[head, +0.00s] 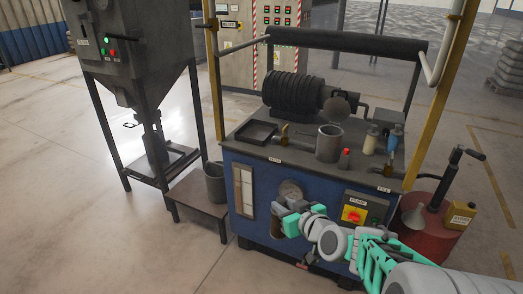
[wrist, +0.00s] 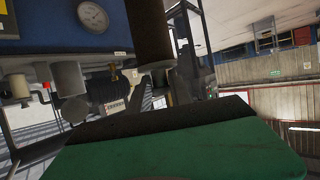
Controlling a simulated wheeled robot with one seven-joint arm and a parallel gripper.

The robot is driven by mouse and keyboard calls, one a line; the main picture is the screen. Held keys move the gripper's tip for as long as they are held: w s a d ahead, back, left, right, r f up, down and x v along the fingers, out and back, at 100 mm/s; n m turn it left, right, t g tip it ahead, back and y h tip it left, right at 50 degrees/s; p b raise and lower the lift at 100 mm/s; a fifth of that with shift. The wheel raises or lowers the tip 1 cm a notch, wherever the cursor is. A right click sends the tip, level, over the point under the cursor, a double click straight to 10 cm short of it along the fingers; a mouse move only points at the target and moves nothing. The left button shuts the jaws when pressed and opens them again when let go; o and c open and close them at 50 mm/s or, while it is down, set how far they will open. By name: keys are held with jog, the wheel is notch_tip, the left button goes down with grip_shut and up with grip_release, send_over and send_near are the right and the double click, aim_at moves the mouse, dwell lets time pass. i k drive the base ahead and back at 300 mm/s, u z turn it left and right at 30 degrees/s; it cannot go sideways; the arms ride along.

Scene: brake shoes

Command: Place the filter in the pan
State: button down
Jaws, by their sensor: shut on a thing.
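The pan seems to be the shallow black square tray (head: 257,131) at the left of the machine's top; it looks empty. My gripper (head: 284,219) is in front of the machine's blue front panel, below the level of the top and apart from the tray.
The machine top (head: 300,158) also carries a grey pot (head: 329,143), a ribbed motor (head: 292,92), bottles and brass valves. A yellow post (head: 213,85) stands by the tray's left. A bucket (head: 215,182) sits on a low stand at left. A red drum (head: 426,230) stands at right.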

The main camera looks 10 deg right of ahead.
aim_at(250, 135)
jog(key=u, duration=0.8)
jog(key=i, duration=0.35)
jog(key=u, duration=0.6)
jog(key=i, duration=1.35)
jog(key=z, duration=1)
jog(key=i, duration=0.45)
jog(key=z, duration=0.4)
